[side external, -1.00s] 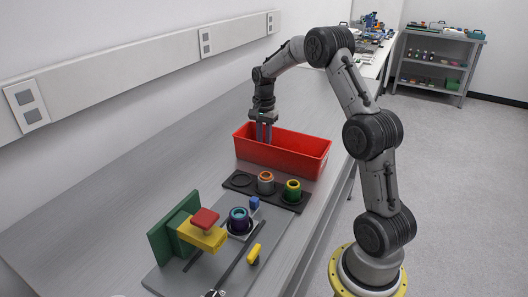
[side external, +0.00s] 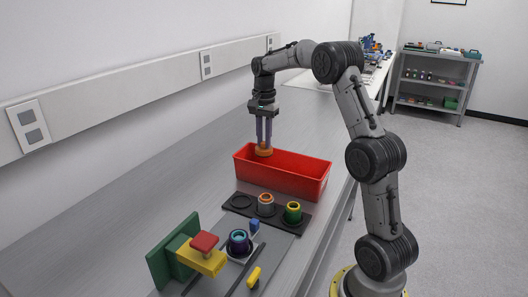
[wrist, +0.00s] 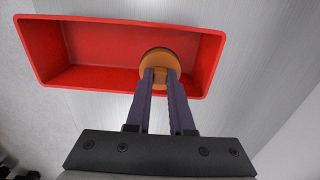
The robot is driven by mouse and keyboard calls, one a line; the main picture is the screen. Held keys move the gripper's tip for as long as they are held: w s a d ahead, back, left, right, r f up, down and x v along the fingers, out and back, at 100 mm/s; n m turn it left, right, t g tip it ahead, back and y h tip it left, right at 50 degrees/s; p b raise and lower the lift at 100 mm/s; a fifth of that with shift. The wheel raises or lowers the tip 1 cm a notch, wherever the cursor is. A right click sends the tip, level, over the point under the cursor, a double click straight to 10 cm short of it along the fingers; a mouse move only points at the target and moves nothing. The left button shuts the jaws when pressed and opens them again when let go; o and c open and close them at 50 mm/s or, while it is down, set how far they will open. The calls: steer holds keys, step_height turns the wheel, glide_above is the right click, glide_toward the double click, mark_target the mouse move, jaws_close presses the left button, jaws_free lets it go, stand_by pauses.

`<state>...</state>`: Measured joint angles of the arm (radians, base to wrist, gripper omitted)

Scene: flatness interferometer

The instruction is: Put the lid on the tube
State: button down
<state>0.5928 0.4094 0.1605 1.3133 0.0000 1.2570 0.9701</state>
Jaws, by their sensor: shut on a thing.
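My gripper (side external: 264,143) points down and is shut on an orange round lid (side external: 264,153), held at the upper left part of the red bin. In the wrist view the lid (wrist: 158,56) sits between my fingertips (wrist: 160,76). A dark rack holds a grey tube with an orange rim (side external: 265,203) and a green tube with a yellow rim (side external: 292,212). A dark blue-purple tube with a light blue inner ring (side external: 239,242) stands upright in the fixture on the grey plate. All three tubes show open tops.
The red bin (side external: 292,181) stands behind the rack (side external: 252,209), whose left recess is empty. Beside the blue-purple tube are a yellow block with a red knob (side external: 204,242), a green upright plate (side external: 160,260) and a yellow handle (side external: 254,275). The bench left of the bin is clear.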

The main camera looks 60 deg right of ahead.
steer(key=shift+n, duration=0.5)
steer(key=a, duration=0.1)
steer(key=a+r, duration=0.1)
steer(key=a, duration=0.1)
steer(key=a+r, duration=0.1)
steer(key=a, duration=0.1)
steer(key=shift+w+a, duration=0.2)
steer(key=shift+w, duration=0.1)
steer(key=s+a+n, duration=0.1)
steer(key=s+a, duration=0.2)
steer(key=a, duration=0.5)
steer(key=s+a+n, duration=0.2)
steer(key=s+a, duration=0.2)
steer(key=a, duration=0.5)
steer(key=s+a+n, duration=0.2)
steer(key=s+a, duration=0.1)
steer(key=a, duration=0.6)
steer(key=shift+s+a, duration=0.1)
steer(key=shift+s, duration=0.25)
steer(key=shift+f, duration=2.05)
steer(key=shift+f, duration=0.9)
steer(key=shift+c, duration=0.7)
jaws_free()
